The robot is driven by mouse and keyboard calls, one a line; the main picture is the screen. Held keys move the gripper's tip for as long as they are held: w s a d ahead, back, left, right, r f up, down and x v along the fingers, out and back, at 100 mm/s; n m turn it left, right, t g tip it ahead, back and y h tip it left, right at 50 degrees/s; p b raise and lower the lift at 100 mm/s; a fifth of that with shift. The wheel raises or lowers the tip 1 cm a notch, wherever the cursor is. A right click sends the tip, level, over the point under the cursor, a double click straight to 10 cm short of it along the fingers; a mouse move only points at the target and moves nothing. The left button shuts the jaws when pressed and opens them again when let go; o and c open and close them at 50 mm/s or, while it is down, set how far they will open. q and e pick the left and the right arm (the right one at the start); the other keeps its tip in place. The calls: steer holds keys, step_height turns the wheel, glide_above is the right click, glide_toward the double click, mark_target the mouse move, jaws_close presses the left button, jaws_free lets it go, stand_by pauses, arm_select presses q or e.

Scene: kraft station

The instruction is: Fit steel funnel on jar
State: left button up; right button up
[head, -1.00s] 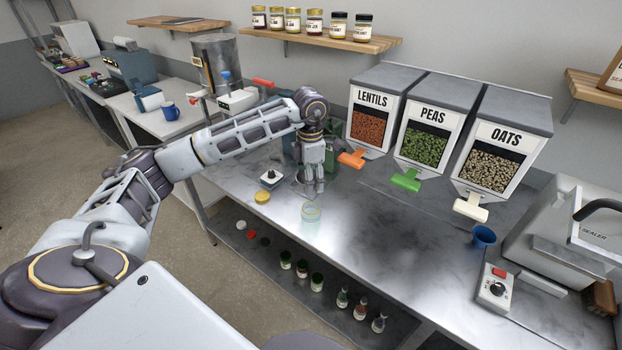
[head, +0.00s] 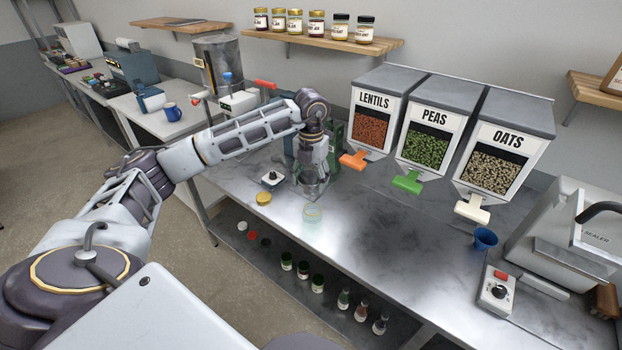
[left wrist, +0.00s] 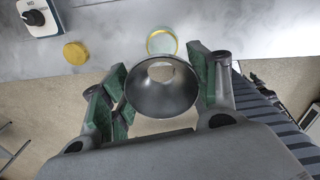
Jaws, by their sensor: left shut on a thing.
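My left gripper (head: 311,183) is shut on the steel funnel (left wrist: 165,92), a grey metal cone held between green finger pads in the left wrist view. In the head view the funnel (head: 312,188) shows small below the fingers. The glass jar (head: 312,214) stands open on the steel table, just in front of the gripper; it also shows in the left wrist view (left wrist: 162,42) beyond the funnel. The funnel is apart from the jar. A yellow lid (head: 263,198) lies left of the jar. My right gripper is not in view.
A small device with a black knob (head: 271,178) sits left of the gripper. A blue cup (head: 485,238) and a sealer (head: 575,235) are at the right. The table's middle is clear.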

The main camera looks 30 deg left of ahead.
mark_target(311, 192)
arm_select(q)
steer(key=n, duration=0.6)
steer(key=shift+w, duration=0.1)
steer(key=n, duration=0.7)
steer(key=shift+f, duration=0.25)
stand_by(0.5)
steer(key=shift+f+b, duration=1.8)
steer(key=shift+f, duration=0.9)
steer(key=shift+a+f+b, duration=0.1)
steer(key=shift+f+b, duration=0.8)
steer(key=shift+f, duration=0.55)
stand_by(0.5)
steer(key=o, duration=1.1)
steer(key=shift+o, duration=0.5)
